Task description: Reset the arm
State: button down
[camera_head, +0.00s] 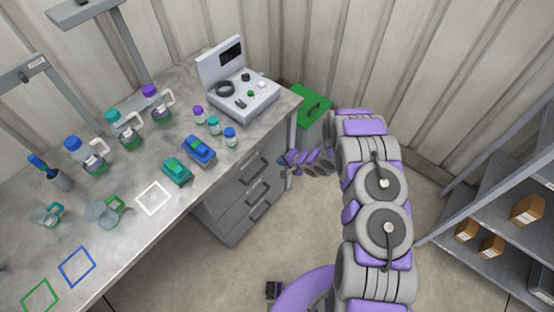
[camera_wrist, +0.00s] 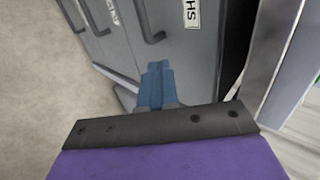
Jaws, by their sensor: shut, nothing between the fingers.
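My gripper (camera_head: 287,160) is at the end of my purple and grey arm, beside the right end of the grey drawer cabinet (camera_head: 244,194) under the bench. In the wrist view, my gripper's blue fingers (camera_wrist: 157,68) are together with nothing between them. They point toward the grey drawer fronts (camera_wrist: 175,42), which have dark handles and white labels. Whether the fingertips touch the cabinet cannot be told.
The bench (camera_head: 120,245) holds bottles, small vials, two racks, beakers and a grey device (camera_head: 246,97). A green-lidded bin (camera_head: 310,103) stands by the wall. A shelf (camera_head: 484,208) with several brown boxes is at right. Bare floor lies between.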

jog(key=shift+v, duration=0.85)
jog(key=w+d+r+n+h, duration=0.25)
jog(key=d+r+h, duration=0.35)
jog(key=d+r, duration=0.7)
jog(key=s+d+r+h+b, duration=0.1)
jog(key=s+d+r+h, duration=0.1)
jog(key=s+d+r, duration=0.3)
jog(key=s+d+r+h, duration=0.2)
jog(key=r, duration=0.6)
jog(key=s+a+r+n+g+y, duration=0.1)
jog(key=s+r, duration=0.3)
jog(key=s, duration=0.9)
jog(key=s+a+r+n+g+b, duration=0.1)
jog(key=s+a+r+g, duration=0.3)
jog(key=s, duration=0.9)
jog(key=s+a+r+n+g+y, duration=0.1)
jog(key=s+r, duration=0.5)
jog(key=s, duration=0.8)
jog(key=shift+a+n+g+y, duration=0.3)
jog(key=shift+a+n+g, duration=0.55)
jog(key=shift+n, duration=0.2)
